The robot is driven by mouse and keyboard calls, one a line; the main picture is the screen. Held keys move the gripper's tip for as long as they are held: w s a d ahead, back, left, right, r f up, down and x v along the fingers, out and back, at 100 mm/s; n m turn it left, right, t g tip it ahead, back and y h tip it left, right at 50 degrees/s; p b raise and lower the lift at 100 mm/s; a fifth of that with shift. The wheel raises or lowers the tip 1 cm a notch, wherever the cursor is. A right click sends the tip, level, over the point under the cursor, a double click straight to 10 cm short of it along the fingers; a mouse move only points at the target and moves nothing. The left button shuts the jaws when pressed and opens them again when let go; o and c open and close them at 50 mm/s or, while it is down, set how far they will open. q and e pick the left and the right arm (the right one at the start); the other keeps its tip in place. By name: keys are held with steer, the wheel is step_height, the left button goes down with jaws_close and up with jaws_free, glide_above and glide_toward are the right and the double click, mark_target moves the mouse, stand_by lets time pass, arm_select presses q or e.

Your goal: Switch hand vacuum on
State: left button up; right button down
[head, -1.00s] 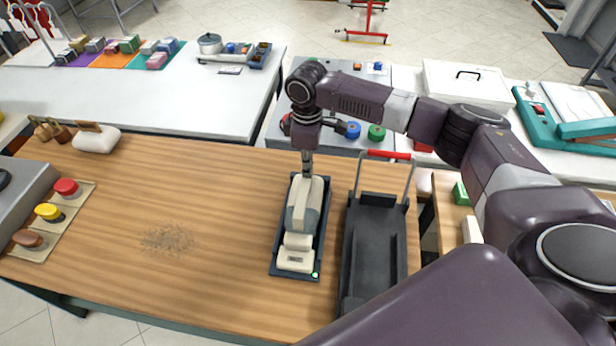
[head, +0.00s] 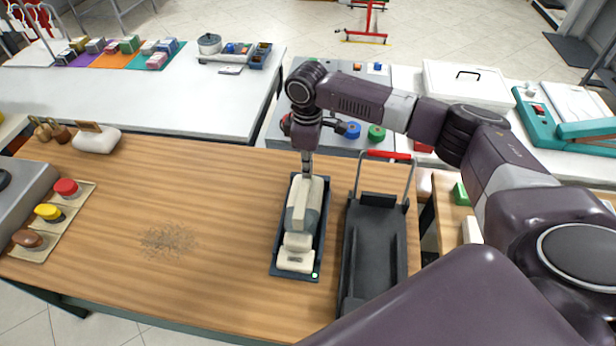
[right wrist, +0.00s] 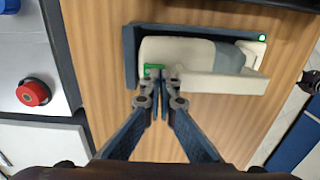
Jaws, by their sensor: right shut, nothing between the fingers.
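The hand vacuum (head: 303,212), cream with a grey section, lies in a dark dock (head: 274,262) on the wooden table. A small green light (head: 315,275) glows at the dock's near corner. My right gripper (head: 307,174) points down at the vacuum's far end. In the right wrist view, the vacuum (right wrist: 176,49) lies crosswise, and my right gripper (right wrist: 163,75) is shut and empty. Its fingertips are at a green patch (right wrist: 152,68) on the vacuum and partly hide it; I cannot tell whether they touch. My left gripper is out of view.
Grey debris (head: 168,240) lies on the table to the left. Red, yellow and brown knobbed items (head: 48,212) sit at the left edge.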

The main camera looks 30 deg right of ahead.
steer(key=shift+f, duration=1.05)
stand_by(0.4)
step_height(320, 180, up, 7)
steer(key=p, duration=0.7)
steer(key=shift+p, duration=0.4)
stand_by(0.4)
